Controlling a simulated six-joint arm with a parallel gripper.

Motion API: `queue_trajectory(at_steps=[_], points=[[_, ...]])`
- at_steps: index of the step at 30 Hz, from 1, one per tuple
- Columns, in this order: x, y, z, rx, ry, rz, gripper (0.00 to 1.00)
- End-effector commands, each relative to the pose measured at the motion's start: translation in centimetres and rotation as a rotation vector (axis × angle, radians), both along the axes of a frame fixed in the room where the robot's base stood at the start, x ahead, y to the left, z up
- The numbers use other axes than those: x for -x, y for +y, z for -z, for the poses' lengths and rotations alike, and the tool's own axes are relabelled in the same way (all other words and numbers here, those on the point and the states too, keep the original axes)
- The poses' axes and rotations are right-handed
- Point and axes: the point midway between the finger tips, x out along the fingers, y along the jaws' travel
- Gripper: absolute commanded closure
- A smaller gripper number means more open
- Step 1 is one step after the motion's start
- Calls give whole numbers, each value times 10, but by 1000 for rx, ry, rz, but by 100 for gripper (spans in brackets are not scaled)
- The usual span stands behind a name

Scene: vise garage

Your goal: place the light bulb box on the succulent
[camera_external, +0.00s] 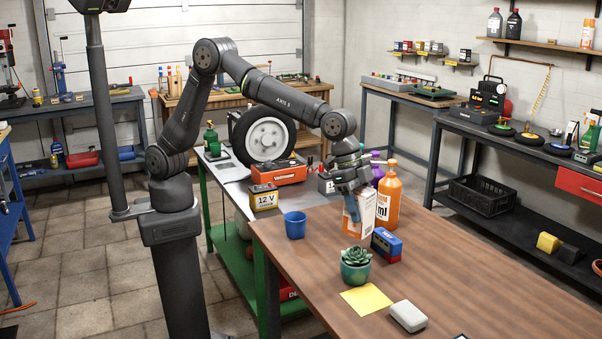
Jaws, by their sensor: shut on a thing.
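The white-and-orange box (366,222), which I take for the light bulb box, is upright over the wooden tabletop at the back of the table. My gripper (352,208) comes down onto it from above, shut on it, with a finger across its front left face. I cannot tell whether its base touches the table. The succulent (355,257) is a green rosette in a teal pot, standing in front of the box and below my gripper in the picture. Nothing rests on its leaves.
A blue-and-red box (386,244) stands close behind and right of the succulent. An orange bottle (388,200) is beside the held box. A blue cup (295,225) stands left. A yellow sheet (366,300) and a grey-white block (408,316) lie in front. The table's right side is clear.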

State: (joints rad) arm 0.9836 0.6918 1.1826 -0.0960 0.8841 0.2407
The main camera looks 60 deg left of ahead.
Motion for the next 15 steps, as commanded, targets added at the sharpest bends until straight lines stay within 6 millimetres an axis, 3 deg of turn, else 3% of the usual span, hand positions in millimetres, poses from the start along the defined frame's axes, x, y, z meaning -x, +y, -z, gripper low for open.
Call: queue_trajectory(at_steps=[9,15], points=[[0,0,38,-1,0,1,66],[0,0,39,0,-2,1,66]])
